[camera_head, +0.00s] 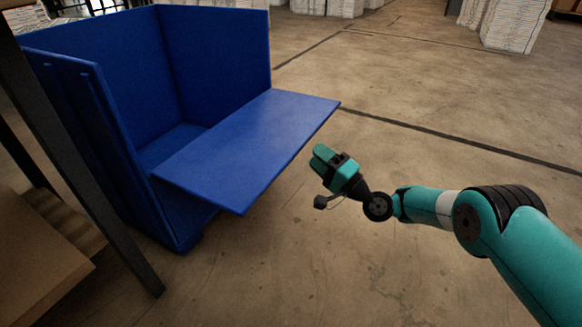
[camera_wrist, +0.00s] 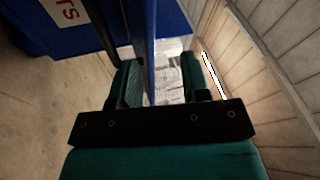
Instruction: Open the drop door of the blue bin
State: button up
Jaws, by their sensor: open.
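The blue bin (camera_head: 110,100) stands open-topped at the left in the head view. Its drop door (camera_head: 250,140) is folded down and sticks out about level from the bin's front. My gripper (camera_head: 322,153) is just right of the door's outer edge, with floor showing between them in this view. In the wrist view my gripper (camera_wrist: 160,76) has its two green fingers apart. The door (camera_wrist: 149,45) shows there nearly edge-on as a thin blue strip in line with the gap between the fingers. Whether it touches either finger I cannot tell.
A dark-legged rack (camera_head: 85,160) stands close at the left, beside the bin. White stacks (camera_head: 515,25) stand at the back. The concrete floor (camera_head: 430,90) right of the bin is clear. Red lettering on a white label (camera_wrist: 66,12) shows in the wrist view.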

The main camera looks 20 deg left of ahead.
jog(key=s+d+f+m+t+b, duration=0.1)
jog(key=s+d+f+m+t, duration=0.15)
jog(key=f, duration=0.35)
jog(key=s+d+f+m+t+b, duration=0.1)
jog(key=s+f+m+t, duration=0.2)
jog(key=f, duration=0.4)
jog(key=shift+m, duration=0.65)
jog(key=shift+w+b+x, duration=0.1)
jog(key=shift+b+x, duration=3.3)
jog(key=shift+x, duration=1)
jog(key=shift+w+b+x, duration=0.15)
jog(key=shift+b+x, duration=3.25)
jog(key=shift+x, duration=1)
jog(key=shift+d+r, duration=0.1)
jog(key=shift+d, duration=0.1)
grip_shut()
jog(key=shift+r, duration=0.1)
